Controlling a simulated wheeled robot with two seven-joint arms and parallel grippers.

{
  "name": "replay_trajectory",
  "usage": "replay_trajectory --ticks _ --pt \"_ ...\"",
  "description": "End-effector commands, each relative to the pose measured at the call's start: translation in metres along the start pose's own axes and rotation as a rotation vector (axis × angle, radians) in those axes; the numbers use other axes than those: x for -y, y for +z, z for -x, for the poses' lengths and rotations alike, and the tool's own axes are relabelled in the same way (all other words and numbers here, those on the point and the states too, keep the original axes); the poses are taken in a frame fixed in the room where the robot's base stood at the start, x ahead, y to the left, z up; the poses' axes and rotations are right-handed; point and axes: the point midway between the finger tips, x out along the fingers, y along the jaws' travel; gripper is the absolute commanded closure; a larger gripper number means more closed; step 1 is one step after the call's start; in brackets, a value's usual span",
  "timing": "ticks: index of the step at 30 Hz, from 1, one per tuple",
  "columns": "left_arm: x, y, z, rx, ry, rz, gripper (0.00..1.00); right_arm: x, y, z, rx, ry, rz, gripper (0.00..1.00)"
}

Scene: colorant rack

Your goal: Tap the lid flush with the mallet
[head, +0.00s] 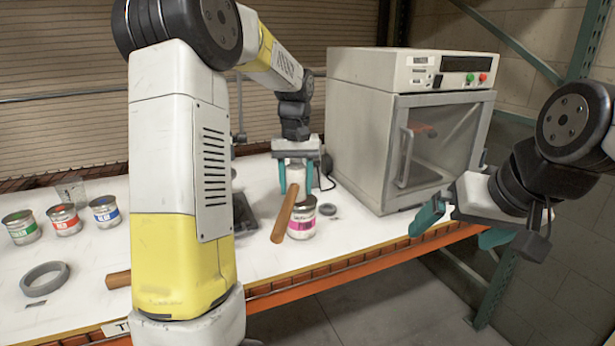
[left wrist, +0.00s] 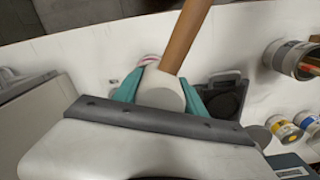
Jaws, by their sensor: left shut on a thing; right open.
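The mallet has a pale cylindrical head and a wooden handle (head: 284,212). My left gripper (head: 296,186) is shut on the mallet head, which shows between its teal fingers in the left wrist view (left wrist: 160,91). The handle slants down toward the front edge of the table. A can with a magenta label (head: 302,222) stands upright just below and beside the mallet. The handle and mallet head partly hide its top, so I cannot tell how its lid sits. My right gripper (head: 461,228) is open and empty, past the table's front edge at the right.
A large oven-like cabinet (head: 365,140) stands right of the can. A small grey disc (head: 328,209) lies beside the can. Green (head: 22,228), red (head: 64,220) and blue (head: 105,211) labelled cans stand at left, near a grey ring (head: 45,279). My left arm hides part of the table.

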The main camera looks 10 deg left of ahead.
Motion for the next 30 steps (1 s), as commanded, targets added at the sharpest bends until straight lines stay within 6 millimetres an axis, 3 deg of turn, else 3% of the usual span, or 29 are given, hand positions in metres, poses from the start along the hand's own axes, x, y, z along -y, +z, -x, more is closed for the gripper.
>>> replay_trajectory --ticks 14,21,30 --pt "0.0 0.0 -0.006 0.0 0.0 0.0 1.0 0.0 0.0 0.0 0.0 0.0 0.0 0.0" --pt "0.0 0.0 -0.033 0.003 -0.001 0.0 1.0 0.0 0.0 0.0 0.0 0.0 0.0 0.0" --pt "0.0 -0.001 -0.016 -0.004 0.0 0.0 1.0 0.0 0.0 0.0 0.0 0.0 0.0 0.0"
